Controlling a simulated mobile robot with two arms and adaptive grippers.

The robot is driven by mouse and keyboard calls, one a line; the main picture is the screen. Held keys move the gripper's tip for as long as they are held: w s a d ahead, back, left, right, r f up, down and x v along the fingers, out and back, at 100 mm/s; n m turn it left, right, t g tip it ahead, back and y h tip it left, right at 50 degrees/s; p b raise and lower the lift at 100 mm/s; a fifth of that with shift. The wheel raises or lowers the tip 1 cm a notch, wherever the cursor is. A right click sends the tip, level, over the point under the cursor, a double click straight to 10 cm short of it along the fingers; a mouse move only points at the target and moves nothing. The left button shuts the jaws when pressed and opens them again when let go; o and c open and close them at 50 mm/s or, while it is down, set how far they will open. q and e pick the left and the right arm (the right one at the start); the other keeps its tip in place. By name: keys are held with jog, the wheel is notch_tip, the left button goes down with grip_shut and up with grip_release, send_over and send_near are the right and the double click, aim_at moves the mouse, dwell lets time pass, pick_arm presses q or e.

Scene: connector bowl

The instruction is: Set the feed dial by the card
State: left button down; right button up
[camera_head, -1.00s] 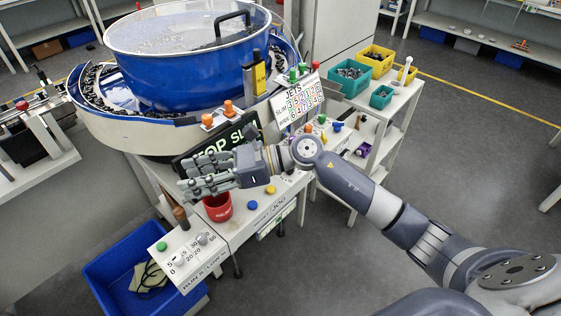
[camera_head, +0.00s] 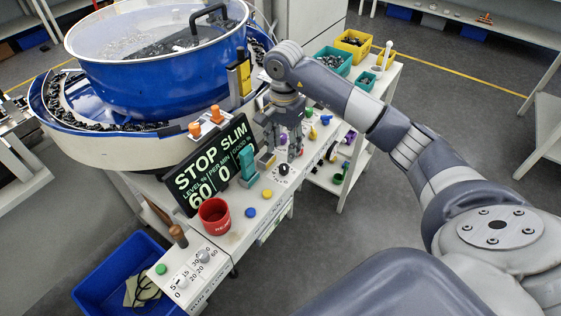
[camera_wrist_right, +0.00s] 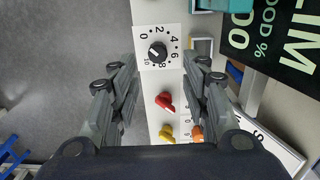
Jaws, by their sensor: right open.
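The feed dial (camera_head: 284,169) is a black round knob on a white plate on the control strip. In the right wrist view the dial (camera_wrist_right: 157,53) has a scale from 0 to 10; its exact setting is hard to read. My right gripper (camera_head: 282,150) points down just above and behind the dial, open and empty. In the wrist view its fingers stand apart on both sides of the strip, with the dial ahead between them. The card is mostly hidden behind my right arm; a white card edge (camera_wrist_right: 272,152) shows at lower right there. My left gripper is out of view.
A red cup (camera_head: 214,216), a blue button (camera_head: 250,212) and a yellow button (camera_head: 267,194) are on the strip nearby. Red (camera_wrist_right: 165,101) and yellow knobs (camera_wrist_right: 167,133) sit close to the dial. The blue bowl (camera_head: 160,55) stands behind.

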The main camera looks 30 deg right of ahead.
aim_at(284, 166)
jog(key=f, duration=0.1)
jog(key=s+f, duration=0.1)
jog(key=f, duration=0.1)
jog(key=shift+s+p, duration=0.1)
jog(key=shift+p, duration=0.3)
jog(key=f, duration=0.2)
jog(key=w+f, duration=0.1)
jog(key=f, duration=0.1)
jog(key=shift+p, duration=0.35)
jog(key=shift+f, duration=0.3)
jog(key=shift+s+f, duration=0.1)
jog(key=shift+s, duration=0.1)
jog(key=shift+w, duration=0.1)
jog(key=shift+c, duration=0.4)
jog(key=c, duration=0.9)
grip_shut()
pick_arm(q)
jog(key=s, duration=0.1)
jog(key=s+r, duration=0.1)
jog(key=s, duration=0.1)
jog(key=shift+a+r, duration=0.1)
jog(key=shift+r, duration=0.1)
pick_arm(e)
jog(key=shift+m, duration=0.3)
